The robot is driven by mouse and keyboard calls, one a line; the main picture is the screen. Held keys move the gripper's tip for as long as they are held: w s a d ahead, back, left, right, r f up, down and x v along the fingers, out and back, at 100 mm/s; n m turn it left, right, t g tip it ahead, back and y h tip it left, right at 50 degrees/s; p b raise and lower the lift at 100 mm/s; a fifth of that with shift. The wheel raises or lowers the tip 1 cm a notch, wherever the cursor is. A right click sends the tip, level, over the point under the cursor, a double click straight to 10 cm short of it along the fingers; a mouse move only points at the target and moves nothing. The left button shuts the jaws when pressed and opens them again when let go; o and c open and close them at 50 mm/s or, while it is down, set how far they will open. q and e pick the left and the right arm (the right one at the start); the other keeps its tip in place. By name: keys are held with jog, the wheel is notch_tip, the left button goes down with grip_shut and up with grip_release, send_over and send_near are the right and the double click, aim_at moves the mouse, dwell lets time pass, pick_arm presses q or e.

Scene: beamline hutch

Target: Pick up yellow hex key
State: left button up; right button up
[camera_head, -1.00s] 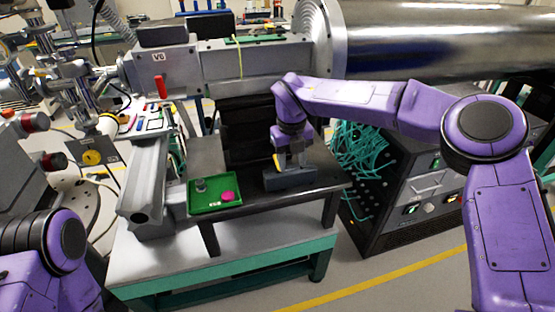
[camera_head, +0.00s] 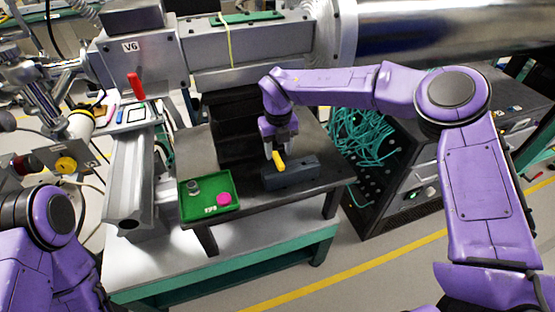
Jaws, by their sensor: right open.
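The yellow hex key (camera_head: 279,161) shows as a short yellow piece at the dark grey block (camera_head: 298,176) on the black table. Its lower end meets the top of the block; whether it sits in a hole is too small to tell. My right gripper (camera_head: 281,153) points down over the block, open, with its fingers close around the yellow piece. I cannot tell whether they touch it. My left arm shows at the lower left, but its gripper is out of view.
A green tray (camera_head: 208,208) with a grey part (camera_head: 193,188) and a magenta round piece (camera_head: 224,198) lies left of the block. A large grey beamline housing (camera_head: 250,65) stands behind. A black rack (camera_head: 395,195) with teal cables (camera_head: 362,135) is at the right.

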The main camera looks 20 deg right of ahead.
aim_at(278, 158)
notch_tip(278, 158, down, 4)
jog(key=shift+a+f+p, duration=0.1)
jog(key=shift+f+p, duration=0.05)
jog(key=shift+p, duration=0.7)
jog(key=shift+s+f, duration=0.1)
jog(key=shift+f, duration=0.1)
grip_shut()
jog(key=shift+r, duration=0.35)
notch_tip(278, 158, up, 8)
jog(key=b, duration=0.3)
jog(key=shift+r, duration=0.7)
